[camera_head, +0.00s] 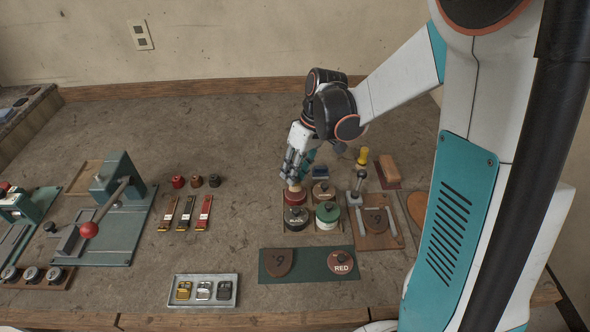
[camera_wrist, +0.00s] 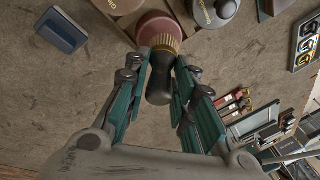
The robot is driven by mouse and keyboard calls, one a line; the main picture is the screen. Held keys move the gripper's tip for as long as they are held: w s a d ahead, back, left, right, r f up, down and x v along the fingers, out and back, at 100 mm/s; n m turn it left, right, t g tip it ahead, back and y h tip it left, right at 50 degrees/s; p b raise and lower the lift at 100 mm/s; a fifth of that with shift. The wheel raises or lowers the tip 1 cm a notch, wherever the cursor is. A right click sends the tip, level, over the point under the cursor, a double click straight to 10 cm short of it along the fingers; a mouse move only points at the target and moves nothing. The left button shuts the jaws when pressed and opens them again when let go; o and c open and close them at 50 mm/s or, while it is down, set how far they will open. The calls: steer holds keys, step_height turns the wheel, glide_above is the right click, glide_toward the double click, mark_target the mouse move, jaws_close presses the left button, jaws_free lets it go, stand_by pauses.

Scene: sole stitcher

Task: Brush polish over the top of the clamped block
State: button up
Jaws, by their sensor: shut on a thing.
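My gripper (camera_head: 295,168) is shut on the dark handle of a brush (camera_wrist: 160,84). The brush points down at the red polish tin (camera_head: 295,198), its bristles at or over the tin's top in the wrist view (camera_wrist: 156,22); I cannot tell whether they touch. A green mat (camera_head: 306,275) in front carries a brown numbered piece (camera_head: 280,262) and a round RED label (camera_head: 341,262).
Black (camera_head: 296,216), green (camera_head: 328,213) and brown (camera_head: 322,190) tins crowd around the red one. A yellow-topped item (camera_head: 363,156) and an orange-brown block (camera_head: 388,166) stand behind the clamp. A lever press (camera_head: 120,195) is left; a buckle tray (camera_head: 203,290) is in front.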

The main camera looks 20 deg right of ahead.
steer(key=shift+f+b, duration=0.5)
steer(key=shift+f, duration=0.05)
stand_by(1.4)
steer(key=shift+r+p, duration=2.55)
steer(key=shift+r, duration=1)
steer(key=shift+s+f, duration=0.1)
